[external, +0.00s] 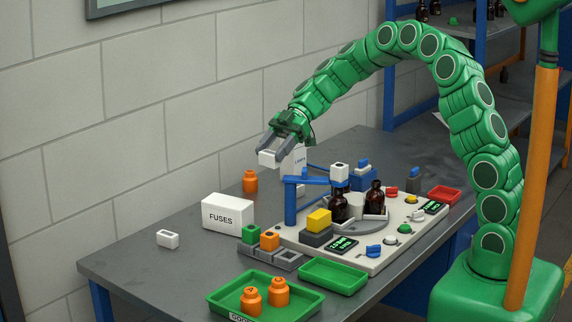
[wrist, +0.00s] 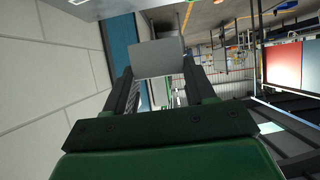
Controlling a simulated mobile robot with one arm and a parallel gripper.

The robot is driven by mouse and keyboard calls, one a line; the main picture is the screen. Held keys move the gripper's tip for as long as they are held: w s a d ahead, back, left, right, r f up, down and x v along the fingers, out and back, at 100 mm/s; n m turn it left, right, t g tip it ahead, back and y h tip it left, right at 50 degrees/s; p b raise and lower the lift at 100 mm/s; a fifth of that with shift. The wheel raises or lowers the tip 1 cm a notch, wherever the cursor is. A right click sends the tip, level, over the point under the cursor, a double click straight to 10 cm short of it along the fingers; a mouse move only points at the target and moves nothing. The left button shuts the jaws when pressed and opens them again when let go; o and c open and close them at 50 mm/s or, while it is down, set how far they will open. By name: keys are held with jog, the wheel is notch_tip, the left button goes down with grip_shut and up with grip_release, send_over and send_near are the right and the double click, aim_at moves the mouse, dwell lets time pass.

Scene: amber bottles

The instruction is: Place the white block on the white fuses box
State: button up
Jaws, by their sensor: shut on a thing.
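My gripper (external: 276,150) is shut on a white block (external: 267,159), held in the air above the back part of the table. In the wrist view, the block (wrist: 158,57) looks grey and sits between the two fingers. The white fuses box (external: 227,216), marked FUSES, stands on the table, below and to the left of my gripper in the external view. Its top is bare. Another small white block (external: 167,239) lies on the table left of the box.
An orange bottle (external: 250,181) stands behind the fuses box. A white box (external: 294,167) is partly hidden behind my gripper. Right of the fuses box are coloured blocks, a blue post (external: 290,203) and a grey panel with amber bottles (external: 375,197). Green trays (external: 333,275) lie in front.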

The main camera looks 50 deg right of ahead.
jog(key=shift+w+a+f, duration=0.3)
jog(key=shift+w+f, duration=1.3)
jog(key=shift+w, duration=0.65)
jog(key=shift+w+a+f, duration=0.25)
jog(key=shift+w+f, duration=1.4)
jog(key=shift+w, duration=0.65)
jog(key=shift+w+a+f, duration=0.3)
jog(key=shift+w+f, duration=1.3)
jog(key=shift+w, duration=0.65)
notch_tip(320, 180, down, 3)
jog(key=shift+f, duration=0.15)
jog(key=o, duration=1)
jog(key=shift+o, duration=0.2)
